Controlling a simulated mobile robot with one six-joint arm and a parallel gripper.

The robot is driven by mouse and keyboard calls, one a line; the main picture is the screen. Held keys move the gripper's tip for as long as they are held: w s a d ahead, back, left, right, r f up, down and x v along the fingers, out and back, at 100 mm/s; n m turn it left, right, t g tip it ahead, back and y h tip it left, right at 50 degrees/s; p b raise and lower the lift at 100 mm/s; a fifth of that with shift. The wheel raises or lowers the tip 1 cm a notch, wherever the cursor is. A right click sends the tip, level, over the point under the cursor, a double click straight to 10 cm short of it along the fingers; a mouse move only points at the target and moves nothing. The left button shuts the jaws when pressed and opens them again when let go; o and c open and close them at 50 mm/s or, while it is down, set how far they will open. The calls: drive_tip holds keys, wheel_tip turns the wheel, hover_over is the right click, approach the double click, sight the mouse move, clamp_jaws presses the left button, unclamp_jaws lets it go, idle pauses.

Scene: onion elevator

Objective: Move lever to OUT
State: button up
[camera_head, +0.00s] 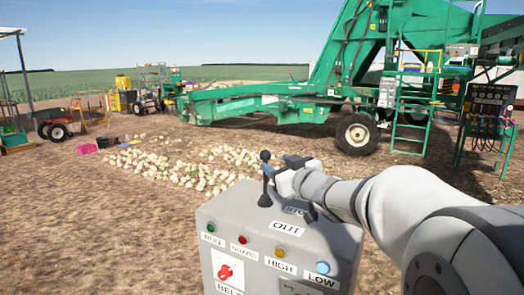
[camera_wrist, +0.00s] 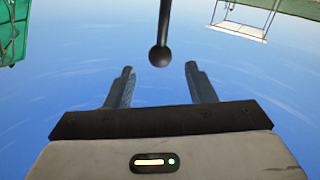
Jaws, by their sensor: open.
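The lever (camera_head: 265,182) is a dark rod with a black ball knob, standing roughly upright on top of the grey control box (camera_head: 285,235). A white OUT label (camera_head: 288,229) is on the box's near edge; another label behind it is partly covered. My gripper (camera_head: 284,166) is just right of the lever, close to its upper part. In the wrist view the ball knob (camera_wrist: 159,57) shows centred just beyond the tips of my open gripper (camera_wrist: 159,70), with a gap to each finger. I cannot tell whether anything touches.
The box front has a red switch (camera_head: 224,271) and several coloured lamps. Pale onions (camera_head: 190,165) lie on the dirt behind. Space left of the box is clear.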

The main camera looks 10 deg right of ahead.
sight(268, 157)
drive_tip(key=shift+w+a+r, duration=0.15)
drive_tip(key=shift+w+a, duration=0.1)
drive_tip(key=shift+w, duration=0.15)
drive_tip(key=p+x, duration=0.1)
drive_tip(key=x, duration=0.5)
drive_tip(key=shift+w, duration=0.15)
drive_tip(key=shift+c, duration=0.3)
clamp_jaws()
